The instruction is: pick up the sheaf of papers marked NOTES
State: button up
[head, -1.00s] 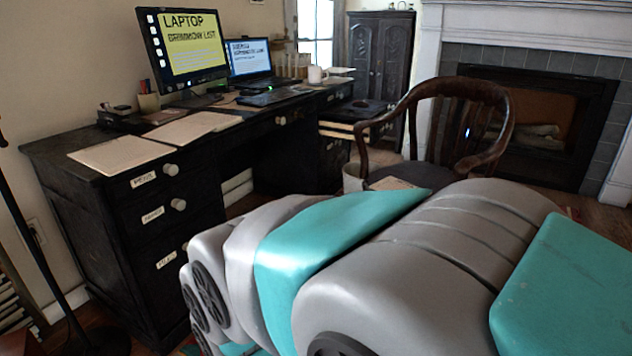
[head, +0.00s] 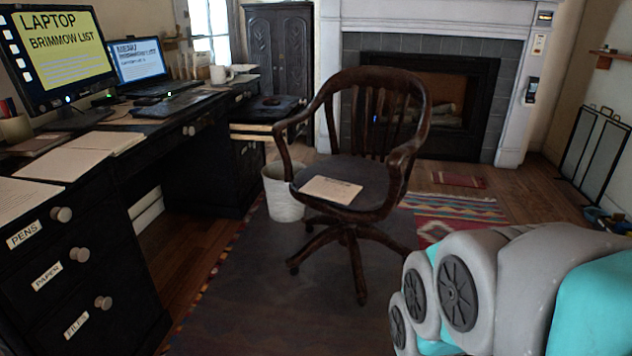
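A flat tan sheaf of papers (head: 331,190) lies on the seat of the wooden swivel chair (head: 352,150); its print is too small to read, so I cannot tell if it says NOTES. Another paper stack (head: 62,164) lies on the dark desk, with a second stack (head: 22,200) nearer at the left edge; no NOTES mark is readable on either. My folded arm fills the lower right, well apart from the chair. My gripper is not visible.
A white bin (head: 283,195) stands beside the chair. The dark mat (head: 270,290) before the chair is clear.

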aim_at(334, 191)
jog(key=z, duration=0.35)
jog(key=i+j+z, duration=0.1)
jog(key=j+z, duration=0.45)
jog(key=z, duration=0.25)
jog(key=i+j+z, duration=0.1)
jog(key=j+z, duration=0.65)
jog(key=k+j, duration=0.1)
jog(key=j, duration=0.35)
jog(key=k+j+z, duration=0.15)
jog(key=j, duration=0.7)
jog(key=k+j+z, duration=0.15)
jog(key=j, duration=0.25)
